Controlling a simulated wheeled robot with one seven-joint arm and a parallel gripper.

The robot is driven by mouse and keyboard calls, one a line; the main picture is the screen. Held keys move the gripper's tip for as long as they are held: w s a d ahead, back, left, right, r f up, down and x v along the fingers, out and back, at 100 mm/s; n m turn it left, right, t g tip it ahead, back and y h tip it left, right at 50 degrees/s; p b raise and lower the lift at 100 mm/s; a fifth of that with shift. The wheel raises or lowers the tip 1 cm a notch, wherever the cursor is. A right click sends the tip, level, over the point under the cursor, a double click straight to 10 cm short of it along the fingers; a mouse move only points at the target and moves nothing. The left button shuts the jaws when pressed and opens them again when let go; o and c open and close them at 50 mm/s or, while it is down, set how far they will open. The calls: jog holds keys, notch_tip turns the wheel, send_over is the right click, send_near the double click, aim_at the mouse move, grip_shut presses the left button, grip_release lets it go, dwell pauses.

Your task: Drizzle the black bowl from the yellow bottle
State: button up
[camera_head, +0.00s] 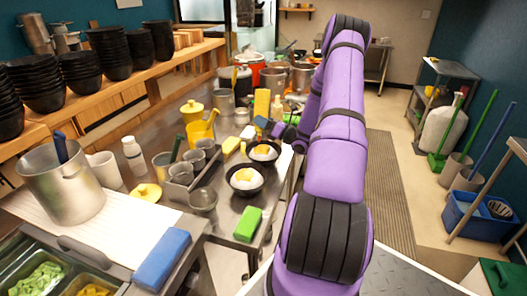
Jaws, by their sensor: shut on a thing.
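Two black bowls with white and yellow food in them stand on the steel counter: the nearer black bowl (246,190) and the farther black bowl (252,158). My gripper (264,123) is small in view, just beyond and above the farther bowl. It is shut on the yellow bottle (262,103), which appears upright above the fingers. The contact itself is too small to see clearly. The bottle's lower end is hidden by the gripper.
A green sponge (248,224) lies at the counter's near edge. A caddy of metal cups (188,183), a yellow pitcher (200,134) and a white bottle (133,155) stand left of the bowls. Pots (300,78) stand behind. The floor mat at right is clear.

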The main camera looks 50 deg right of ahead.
jog(key=shift+r, duration=0.1)
jog(key=shift+r, duration=1.2)
